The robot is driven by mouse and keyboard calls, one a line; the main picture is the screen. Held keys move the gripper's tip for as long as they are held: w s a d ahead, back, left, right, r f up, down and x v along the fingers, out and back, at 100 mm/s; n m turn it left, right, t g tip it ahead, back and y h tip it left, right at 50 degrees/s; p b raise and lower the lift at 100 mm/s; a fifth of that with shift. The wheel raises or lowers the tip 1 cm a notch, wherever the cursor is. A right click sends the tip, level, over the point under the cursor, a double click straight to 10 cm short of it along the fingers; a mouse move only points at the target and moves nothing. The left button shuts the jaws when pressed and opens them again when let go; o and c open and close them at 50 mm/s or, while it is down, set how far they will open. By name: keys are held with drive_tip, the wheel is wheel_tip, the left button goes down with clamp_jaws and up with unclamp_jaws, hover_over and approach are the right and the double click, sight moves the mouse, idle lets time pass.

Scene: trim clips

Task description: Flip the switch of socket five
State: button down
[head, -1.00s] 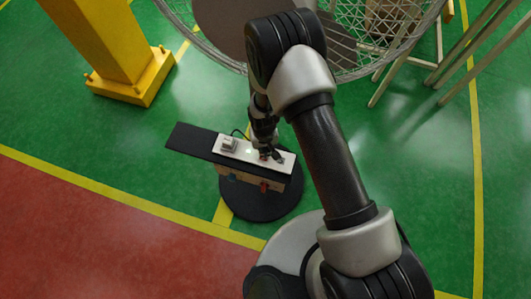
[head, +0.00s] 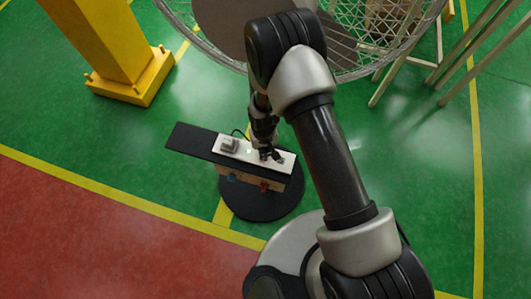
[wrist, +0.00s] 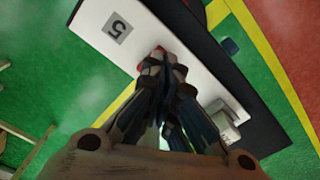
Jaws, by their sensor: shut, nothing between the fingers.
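The white power strip (head: 238,149) lies on a dark narrow board (head: 190,139) above a round black base. It also crosses the wrist view (wrist: 190,30), where a grey label reading 5 (wrist: 118,28) sits near one end. A red switch (wrist: 158,51) shows just past my fingertips, partly hidden by them. My gripper (wrist: 163,62) is shut and empty, with its tips at the red switch beside the label. Whether they touch it I cannot tell. In the head view my gripper (head: 268,152) is over the right half of the strip.
A grey plug (head: 229,145) with a black cable sits in the strip's left part. A red item (head: 264,186) and a blue item (head: 232,177) show on the stand's front. A yellow post (head: 110,50) stands at left, and a wire-mesh rim (head: 350,70) lies behind my arm.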

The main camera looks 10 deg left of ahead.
drive_tip(key=shift+f+b, duration=1.05)
drive_tip(key=shift+f, duration=0.4)
idle(0.5)
drive_tip(key=shift+r, duration=0.1)
drive_tip(key=shift+r+p, duration=2.35)
drive_tip(key=shift+r, duration=1.1)
